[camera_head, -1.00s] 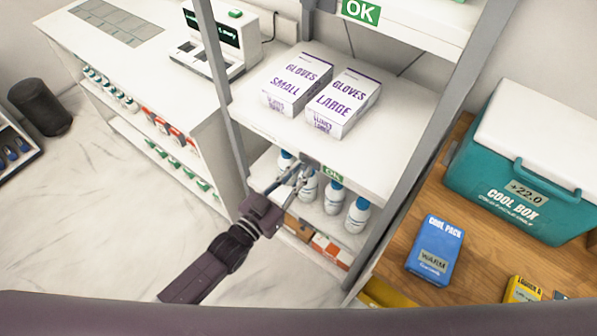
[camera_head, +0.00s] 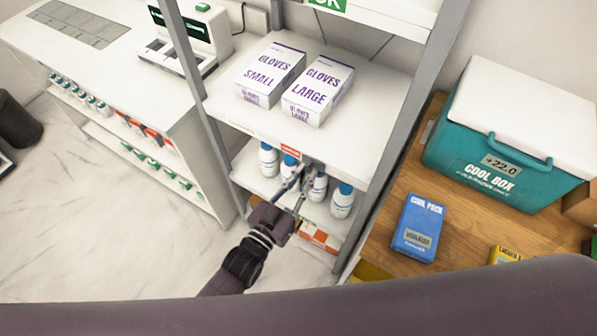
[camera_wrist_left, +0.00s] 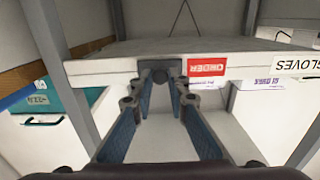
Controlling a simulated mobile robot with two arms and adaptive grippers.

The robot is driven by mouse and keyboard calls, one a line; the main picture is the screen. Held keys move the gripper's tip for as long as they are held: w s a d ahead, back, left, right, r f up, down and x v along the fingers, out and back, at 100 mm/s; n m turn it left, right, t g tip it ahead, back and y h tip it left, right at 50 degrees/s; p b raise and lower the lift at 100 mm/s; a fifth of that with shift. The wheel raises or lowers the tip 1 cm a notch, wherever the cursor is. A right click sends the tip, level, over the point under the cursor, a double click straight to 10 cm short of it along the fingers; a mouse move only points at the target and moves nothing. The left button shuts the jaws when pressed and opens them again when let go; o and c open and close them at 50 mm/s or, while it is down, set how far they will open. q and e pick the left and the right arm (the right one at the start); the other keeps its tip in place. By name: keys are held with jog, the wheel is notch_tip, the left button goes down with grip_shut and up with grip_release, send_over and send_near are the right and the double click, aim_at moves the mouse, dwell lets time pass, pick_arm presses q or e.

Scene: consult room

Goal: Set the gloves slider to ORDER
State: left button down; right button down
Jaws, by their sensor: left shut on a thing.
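The gloves slider (camera_wrist_left: 160,66) is a small dark grey block on the front edge of the glove shelf (camera_head: 245,118). In the left wrist view it sits between the fingertips of my left gripper (camera_wrist_left: 160,80), which is shut on it. A red ORDER label (camera_wrist_left: 207,67) shows on the edge beside the slider, with a white GLOVES label (camera_wrist_left: 298,64) farther along. In the head view my left gripper (camera_head: 304,176) reaches the shelf edge, and the red label (camera_head: 290,153) shows just left of its tips. No green OK shows on this edge now. My right gripper is not in view.
Boxes of small gloves (camera_head: 270,75) and large gloves (camera_head: 318,92) stand on the shelf. White bottles with blue caps (camera_head: 343,202) stand below, close to my gripper. A shelf post (camera_head: 400,130) and a wooden table with a cool box (camera_head: 500,165) are to the right.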

pick_arm(q)
jog(key=c, duration=1.9)
grip_release()
jog(key=shift+s+d, duration=0.2)
jog(key=shift+d, duration=0.05)
jog(key=shift+s+a, duration=0.1)
jog(key=shift+a, duration=0.1)
jog(key=v, duration=1.1)
jog(key=shift+s+a, duration=0.1)
jog(key=shift+s, duration=0.2)
